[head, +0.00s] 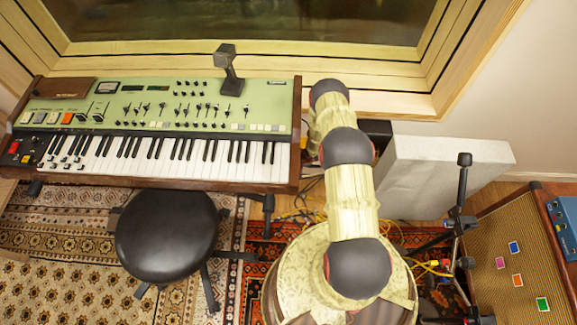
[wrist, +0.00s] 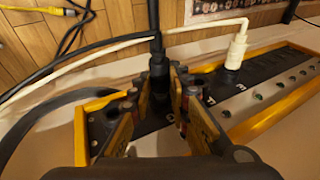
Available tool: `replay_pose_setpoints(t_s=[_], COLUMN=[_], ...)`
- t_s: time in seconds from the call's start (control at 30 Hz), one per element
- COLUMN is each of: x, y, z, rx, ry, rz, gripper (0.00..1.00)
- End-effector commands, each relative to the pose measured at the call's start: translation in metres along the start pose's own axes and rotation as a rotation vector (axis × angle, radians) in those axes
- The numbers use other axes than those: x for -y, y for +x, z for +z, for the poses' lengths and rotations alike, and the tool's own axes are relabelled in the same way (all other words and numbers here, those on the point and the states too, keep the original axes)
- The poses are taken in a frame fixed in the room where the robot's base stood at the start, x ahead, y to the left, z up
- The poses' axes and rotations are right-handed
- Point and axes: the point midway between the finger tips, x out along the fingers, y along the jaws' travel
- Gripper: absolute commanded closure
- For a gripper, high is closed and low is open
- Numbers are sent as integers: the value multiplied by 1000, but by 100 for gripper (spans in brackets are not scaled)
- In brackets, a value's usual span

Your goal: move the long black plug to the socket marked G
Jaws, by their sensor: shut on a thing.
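In the wrist view, my gripper (wrist: 160,98) is shut on the long black plug (wrist: 158,68), with one finger on each side of it. The plug stands upright and a black cable leaves its top. It is over the power strip (wrist: 270,98), which has a dark socket face and yellow-orange edges. The fingers hide the plug's lower end, so I cannot tell if it is seated in a socket. Some letters show on the strip, but I cannot make out a G. The head view does not show my gripper, the plug or the strip.
A white plug (wrist: 236,54) with a white cable stands in the strip to the right. A yellow cable plug (wrist: 70,12) lies at upper left. In the head view, a black stool (head: 166,236), a keyboard (head: 160,125) and a pale panel (head: 440,170) surround my arm.

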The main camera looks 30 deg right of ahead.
Motion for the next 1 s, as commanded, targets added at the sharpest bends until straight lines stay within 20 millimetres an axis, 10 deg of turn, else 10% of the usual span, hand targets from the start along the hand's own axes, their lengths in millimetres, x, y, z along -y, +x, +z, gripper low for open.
replay_pose_setpoints(t_s=[0.47,0.5,1.0], x=[0,0,0], y=[1,1,1], z=[-3,-3,-4], rx=[1,1,0], ry=[0,0,0], rz=[0,0,0], gripper=[100,81,60])
